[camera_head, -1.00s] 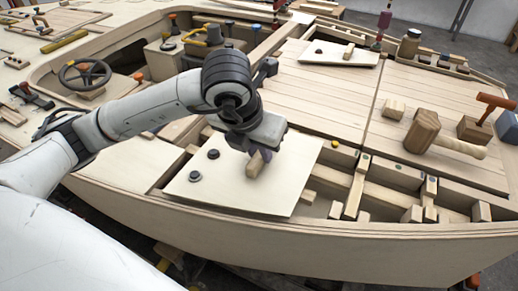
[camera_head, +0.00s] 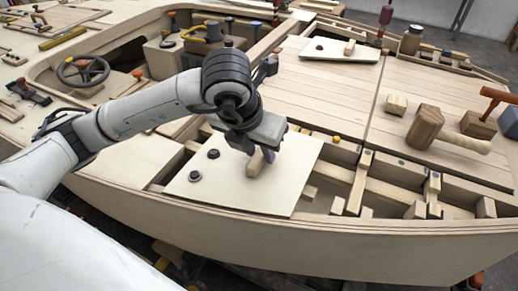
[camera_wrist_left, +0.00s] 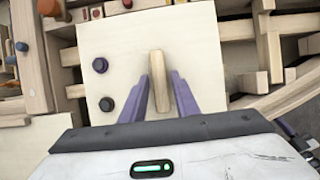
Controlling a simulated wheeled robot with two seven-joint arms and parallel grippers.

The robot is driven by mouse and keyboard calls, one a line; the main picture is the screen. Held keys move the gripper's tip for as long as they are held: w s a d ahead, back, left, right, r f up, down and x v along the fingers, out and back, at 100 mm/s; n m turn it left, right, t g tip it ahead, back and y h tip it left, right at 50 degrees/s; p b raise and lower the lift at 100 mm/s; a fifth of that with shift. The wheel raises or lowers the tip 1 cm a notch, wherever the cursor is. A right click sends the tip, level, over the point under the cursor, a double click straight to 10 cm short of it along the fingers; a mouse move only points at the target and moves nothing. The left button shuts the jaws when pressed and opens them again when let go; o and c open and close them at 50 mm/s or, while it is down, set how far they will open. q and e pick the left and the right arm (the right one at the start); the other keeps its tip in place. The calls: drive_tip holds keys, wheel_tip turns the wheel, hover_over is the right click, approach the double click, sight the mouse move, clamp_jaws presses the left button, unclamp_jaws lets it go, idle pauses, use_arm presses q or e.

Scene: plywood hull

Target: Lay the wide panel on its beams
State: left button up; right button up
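The wide panel (camera_head: 235,190) is a pale wooden board with a wooden bar handle (camera_head: 255,163) and two dark knobs at its left. It lies level or nearly so over the open part of the hull; I cannot tell whether it touches the beams below. My left gripper (camera_head: 263,158) is above it, its purple fingers shut on the handle. The wrist view shows the handle (camera_wrist_left: 159,82) between the fingers (camera_wrist_left: 161,76). Pale beams (camera_head: 359,184) show in the opening right of the panel; those beneath are hidden. My right gripper is not in view.
The hull's curved front edge runs close below the panel.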

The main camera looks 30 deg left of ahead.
use_arm(q)
drive_tip(key=shift+o, duration=1)
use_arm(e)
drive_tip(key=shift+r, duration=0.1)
use_arm(q)
drive_tip(key=shift+v, duration=1.1)
drive_tip(key=p+v, duration=0.1)
drive_tip(key=v, duration=0.7)
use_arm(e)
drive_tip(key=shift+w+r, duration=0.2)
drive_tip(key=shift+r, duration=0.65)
